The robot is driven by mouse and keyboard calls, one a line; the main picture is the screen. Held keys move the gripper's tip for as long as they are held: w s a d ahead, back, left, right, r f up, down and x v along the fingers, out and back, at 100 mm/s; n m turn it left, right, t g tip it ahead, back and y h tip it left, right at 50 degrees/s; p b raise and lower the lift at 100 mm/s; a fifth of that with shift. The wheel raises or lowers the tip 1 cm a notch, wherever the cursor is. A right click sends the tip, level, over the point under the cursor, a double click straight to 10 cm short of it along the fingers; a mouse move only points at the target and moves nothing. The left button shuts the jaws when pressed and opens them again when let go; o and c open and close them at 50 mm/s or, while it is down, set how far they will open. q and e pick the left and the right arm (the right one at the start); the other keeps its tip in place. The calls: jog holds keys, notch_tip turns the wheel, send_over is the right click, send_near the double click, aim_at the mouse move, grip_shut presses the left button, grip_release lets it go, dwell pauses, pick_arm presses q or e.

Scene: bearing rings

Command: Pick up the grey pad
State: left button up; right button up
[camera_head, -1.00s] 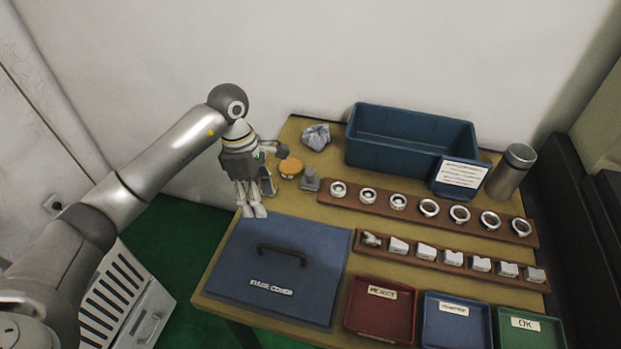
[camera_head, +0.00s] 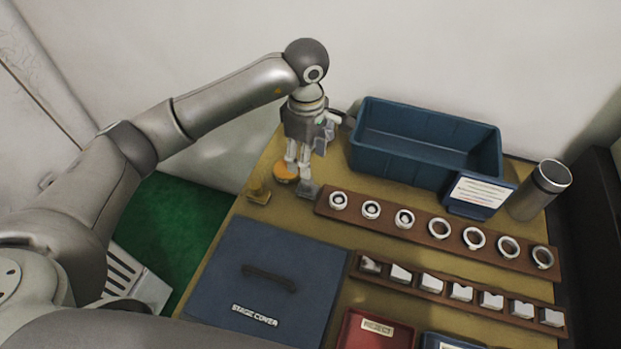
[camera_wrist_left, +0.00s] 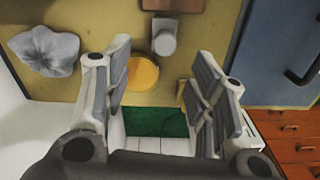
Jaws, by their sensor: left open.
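A small grey piece with a knob-like top (camera_head: 308,190) stands on the table at the left end of the ring rack; it also shows in the left wrist view (camera_wrist_left: 164,36). A crumpled grey cloth (camera_wrist_left: 45,50) lies at the left of the wrist view. I cannot tell for certain which is the grey pad. My left gripper (camera_head: 298,174) points down above the table, open and empty. In the wrist view its fingers (camera_wrist_left: 160,62) are spread, with an orange round disc (camera_wrist_left: 143,74) showing between them. My right gripper is not in view.
A yellow block (camera_head: 258,191) stands near the table's left edge. A blue bin (camera_head: 425,165), a sign (camera_head: 480,193) and a metal flask (camera_head: 541,190) stand behind the ring rack (camera_head: 420,228). A blue stage cover (camera_head: 265,285) and a red tray (camera_head: 375,330) lie in front.

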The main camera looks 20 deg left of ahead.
aim_at(308, 181)
pick_arm(q)
jog(key=f, duration=0.3)
jog(key=shift+s, duration=0.35)
jog(key=shift+f, duration=0.3)
notch_tip(308, 181, down, 4)
jog(key=shift+d+f+p, duration=0.1)
jog(key=shift+p, duration=0.5)
jog(key=shift+f, duration=0.3)
jog(key=c, duration=0.6)
grip_shut()
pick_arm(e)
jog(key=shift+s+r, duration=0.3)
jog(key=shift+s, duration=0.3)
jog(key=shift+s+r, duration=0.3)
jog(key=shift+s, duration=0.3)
pick_arm(q)
jog(key=shift+r, duration=0.15)
